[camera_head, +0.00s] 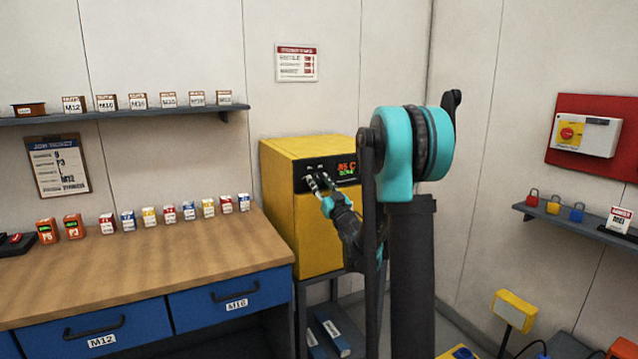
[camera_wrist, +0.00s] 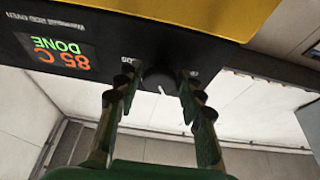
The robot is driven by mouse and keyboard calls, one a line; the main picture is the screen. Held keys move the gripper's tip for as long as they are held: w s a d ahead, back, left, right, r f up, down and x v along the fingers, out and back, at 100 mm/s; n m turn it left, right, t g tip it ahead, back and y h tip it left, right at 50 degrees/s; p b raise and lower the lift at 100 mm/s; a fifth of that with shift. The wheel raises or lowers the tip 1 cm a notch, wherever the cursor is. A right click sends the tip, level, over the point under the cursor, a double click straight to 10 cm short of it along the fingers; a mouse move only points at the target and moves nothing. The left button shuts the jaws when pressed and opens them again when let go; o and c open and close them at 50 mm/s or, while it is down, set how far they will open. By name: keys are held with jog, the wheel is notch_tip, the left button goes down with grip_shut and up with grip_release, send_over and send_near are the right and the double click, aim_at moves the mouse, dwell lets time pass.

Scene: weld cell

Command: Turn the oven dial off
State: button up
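The yellow oven (camera_head: 318,235) stands right of the workbench, with a black control panel across its upper front. Its display (camera_head: 346,168) shows 85 C in red and DONE in green; it also shows upside down in the wrist view (camera_wrist: 62,52). The dark round dial (camera_wrist: 158,80) has a white pointer mark and sits between my fingers in the wrist view. In the head view my fingers hide it. My gripper (camera_head: 318,182) is at the panel, its fingers open on either side of the dial. Contact with the dial cannot be made out.
The wooden workbench (camera_head: 140,265) with blue drawers is close at the left, holding several small boxes. A shelf (camera_head: 130,115) runs above it. A red board with a yellow-and-red switch (camera_head: 570,133) and a shelf with padlocks (camera_head: 553,205) are on the right wall.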

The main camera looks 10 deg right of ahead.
jog(key=c, duration=0.6)
jog(key=shift+c, duration=0.2)
jog(key=shift+n, duration=0.5)
jog(key=n+g+y, duration=0.1)
jog(key=n, duration=0.1)
jog(key=n+y, duration=0.1)
jog(key=n, duration=0.2)
jog(key=n+g+y, duration=0.1)
jog(key=n, duration=0.2)
jog(key=shift+d+g+y, duration=0.25)
jog(key=shift+g+y, duration=0.05)
jog(key=shift+y, duration=0.1)
jog(key=n+g, duration=0.1)
jog(key=n, duration=0.2)
jog(key=n+g+y, duration=0.1)
jog(key=n, duration=0.3)
jog(key=shift+r+g+y, duration=0.15)
jog(key=shift+g+y, duration=0.15)
jog(key=shift+g, duration=0.1)
jog(key=shift+n, duration=0.3)
jog(key=o, duration=1.1)
jog(key=shift+d, duration=0.15)
